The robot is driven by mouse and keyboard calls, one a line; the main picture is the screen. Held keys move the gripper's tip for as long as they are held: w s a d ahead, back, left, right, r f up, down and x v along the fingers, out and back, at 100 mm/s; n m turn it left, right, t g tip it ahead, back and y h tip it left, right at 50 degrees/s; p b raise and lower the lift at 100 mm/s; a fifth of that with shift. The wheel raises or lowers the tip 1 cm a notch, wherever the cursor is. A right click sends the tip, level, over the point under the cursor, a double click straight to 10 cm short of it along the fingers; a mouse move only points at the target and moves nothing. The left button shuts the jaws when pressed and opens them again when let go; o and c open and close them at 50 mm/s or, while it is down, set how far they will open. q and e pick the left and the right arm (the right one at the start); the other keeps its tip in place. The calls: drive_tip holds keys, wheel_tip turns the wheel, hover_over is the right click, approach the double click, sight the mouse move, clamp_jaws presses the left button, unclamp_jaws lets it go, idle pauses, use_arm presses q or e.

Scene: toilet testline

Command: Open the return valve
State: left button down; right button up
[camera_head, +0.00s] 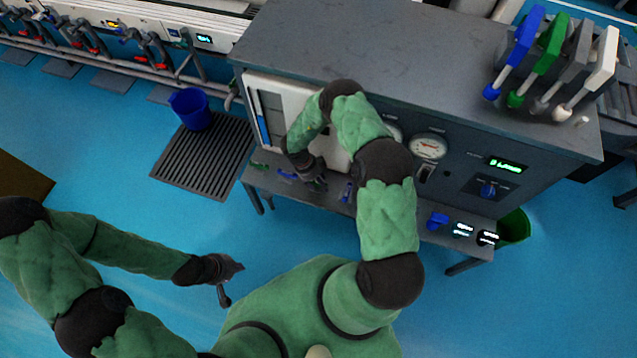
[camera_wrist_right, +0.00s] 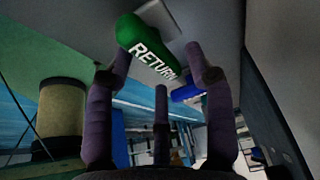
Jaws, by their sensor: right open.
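The return valve handle is a green lever (camera_wrist_right: 147,48) marked RETURN. In the right wrist view it lies at the top, around and beyond the fingertips of my right gripper (camera_wrist_right: 160,68). The fingers are spread, and I cannot tell whether they touch it. In the head view a small green handle (camera_head: 258,166) shows at the left end of the grey bench's front ledge, left of my right gripper (camera_head: 316,184). My left gripper (camera_head: 229,280) hangs over the blue floor, its fingers apart and empty, away from the bench.
A blue handle (camera_head: 287,175) sits beside the green one, and another blue handle (camera_head: 347,192) is further right. A blue bucket (camera_head: 191,108) stands on a floor grate (camera_head: 205,160).

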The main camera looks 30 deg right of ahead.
drive_tip(key=shift+c, duration=0.3)
clamp_jaws()
